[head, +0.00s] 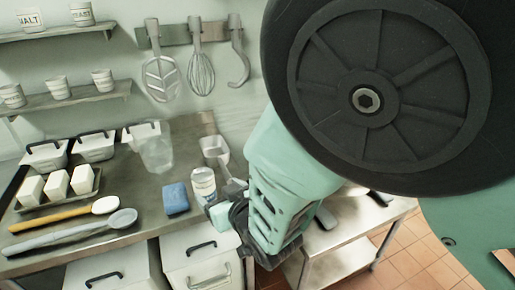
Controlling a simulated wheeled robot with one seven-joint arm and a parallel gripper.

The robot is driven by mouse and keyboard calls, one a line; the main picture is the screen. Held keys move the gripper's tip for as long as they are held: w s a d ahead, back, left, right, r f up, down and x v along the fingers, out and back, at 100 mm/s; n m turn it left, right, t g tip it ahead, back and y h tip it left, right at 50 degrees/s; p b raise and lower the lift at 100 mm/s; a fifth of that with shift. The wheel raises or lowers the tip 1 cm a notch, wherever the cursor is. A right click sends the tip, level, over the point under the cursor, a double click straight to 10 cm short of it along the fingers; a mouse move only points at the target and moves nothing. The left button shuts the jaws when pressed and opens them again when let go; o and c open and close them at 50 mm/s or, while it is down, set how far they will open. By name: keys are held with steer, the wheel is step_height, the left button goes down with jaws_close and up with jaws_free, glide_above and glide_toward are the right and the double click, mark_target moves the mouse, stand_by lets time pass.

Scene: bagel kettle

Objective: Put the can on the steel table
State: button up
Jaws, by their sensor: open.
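The can (203,183), a small pale cylinder with a light label band, stands upright on the dark worktop (140,192) near its right edge. My gripper (226,206) reaches down from the upper right, just right of and below the can in the head view. It is open, and nothing shows between its fingers. I cannot tell whether a finger touches the can; its lower right part is close to the fingers. A lower steel table (352,213) with a shelf stands to the right, partly hidden behind my arm.
A blue sponge (176,198) lies left of the can. A metal scoop (217,152) and a clear jug (157,152) are behind it. Spoons (85,231), lidded bins (95,147) and white blocks (57,184) fill the left. White bins (198,256) stand below the worktop.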

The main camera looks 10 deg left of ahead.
steer(key=s+d+r+g+h, duration=0.3)
steer(key=s+d, duration=0.4)
steer(key=d, duration=0.3)
steer(key=s+d+r+g+h, duration=0.3)
steer(key=s+d, duration=0.4)
steer(key=d, duration=0.3)
steer(key=s+d+r+g+h, duration=0.3)
steer(key=s+d+g, duration=0.1)
steer(key=s+d, duration=0.3)
steer(key=d, duration=0.2)
steer(key=shift+d+r+m+g, duration=0.3)
steer(key=shift+d+r+m, duration=0.1)
steer(key=shift+d, duration=0.15)
